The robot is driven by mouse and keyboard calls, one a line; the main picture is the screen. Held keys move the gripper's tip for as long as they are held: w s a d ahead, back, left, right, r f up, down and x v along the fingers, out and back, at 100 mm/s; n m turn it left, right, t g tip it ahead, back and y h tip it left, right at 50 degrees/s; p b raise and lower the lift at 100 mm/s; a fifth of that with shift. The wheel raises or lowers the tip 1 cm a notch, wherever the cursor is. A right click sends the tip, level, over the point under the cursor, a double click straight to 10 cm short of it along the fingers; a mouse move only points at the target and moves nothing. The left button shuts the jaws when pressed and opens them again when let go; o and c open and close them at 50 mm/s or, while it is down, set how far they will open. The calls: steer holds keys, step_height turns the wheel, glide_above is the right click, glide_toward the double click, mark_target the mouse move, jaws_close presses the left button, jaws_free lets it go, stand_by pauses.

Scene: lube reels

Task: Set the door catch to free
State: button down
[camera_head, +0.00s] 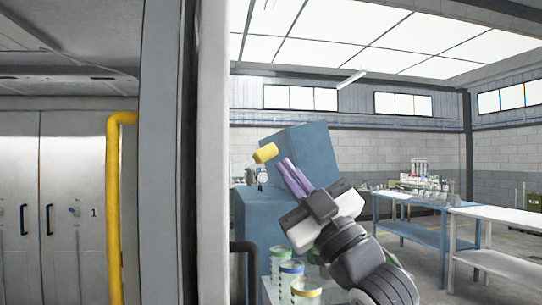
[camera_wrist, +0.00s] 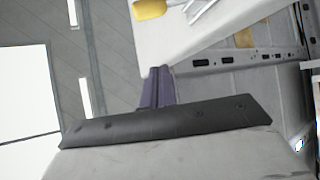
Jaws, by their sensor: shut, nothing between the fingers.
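My gripper (camera_head: 286,163) is raised in the middle of the head view. Its two purple fingers are together and empty, tips up and to the left. It also shows in the wrist view (camera_wrist: 158,70). A yellow cylindrical piece (camera_head: 265,153) is just left of the fingertips, with a small gap in the picture; it also shows at the top of the wrist view (camera_wrist: 150,9). I cannot tell if it is part of a door catch. Far left, grey double doors (camera_head: 75,160) have two dark handles and a small blue knob (camera_head: 73,211) beside the number 1.
A grey post (camera_head: 165,150) and a yellow pipe (camera_head: 114,210) stand between the doors and my gripper. A blue cabinet (camera_head: 258,225) is behind the gripper. Several colour-banded containers (camera_head: 291,272) are below.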

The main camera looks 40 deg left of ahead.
mark_target(267, 152)
steer(key=p+x, duration=0.5)
steer(key=x, duration=0.6)
steer(key=shift+w+d+f, duration=0.1)
steer(key=shift+w+f, duration=0.55)
steer(key=shift+f, duration=0.25)
steer(key=shift+w+f, duration=0.7)
steer(key=shift+f, duration=0.2)
